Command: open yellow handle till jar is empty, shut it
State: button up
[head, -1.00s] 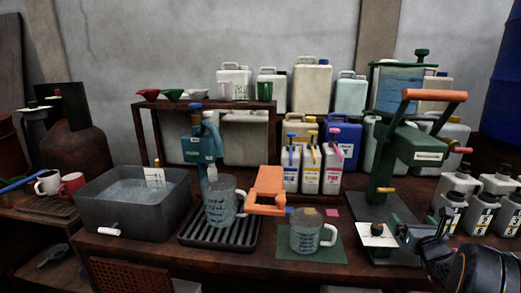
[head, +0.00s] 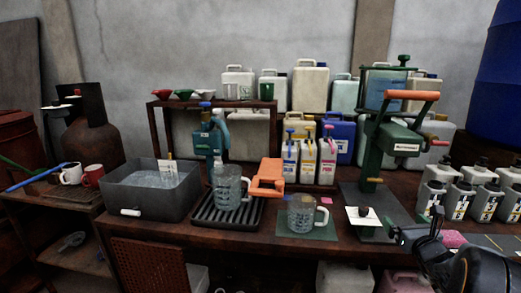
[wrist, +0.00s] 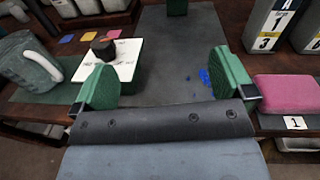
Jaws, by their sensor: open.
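A green stand machine at the right carries a clear jar (head: 386,90) with bluish content on top; its level is hard to read. A red handle (head: 438,144) and a large orange lever (head: 411,95) are higher up. My gripper (wrist: 165,85) is open and empty, its green fingers apart over the machine's dark base plate (wrist: 182,45). In the head view my gripper is at the lower right, below and in front of the yellow handle, not touching it.
A white card with a dark knob (wrist: 108,58) lies left of my fingers. A clear mug (head: 301,215) stands on a green mat further left. A pink block (wrist: 288,88) is at the right, near several grey bottles (head: 482,195).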

jog(key=s+a+r+n+g+y+p, duration=0.2)
jog(key=a+r+n+g+y+p, duration=0.15)
jog(key=a+n, duration=0.35)
jog(key=s+a+r+n+g+y+p, duration=0.2)
jog(key=a+r+n+p, duration=0.25)
jog(key=a, duration=0.45)
jog(key=s+a+r+n+g+y+p, duration=0.35)
jog(key=a+n, duration=0.25)
jog(key=a, duration=0.2)
jog(key=s+a+r+n+g+h+p, duration=0.1)
jog(key=s+r+n+h+p, duration=0.3)
jog(key=n, duration=0.5)
jog(key=s+a+r+n+g+h+p, duration=0.1)
jog(key=s+r+n+g+h+p, duration=0.2)
jog(key=s+n+p, duration=0.5)
jog(key=s+n+g+h, duration=0.1)
jog(key=s, duration=0.1)
jog(key=shift+s+r+p, duration=0.3)
jog(key=shift+r+p, duration=0.05)
jog(key=shift+r, duration=0.05)
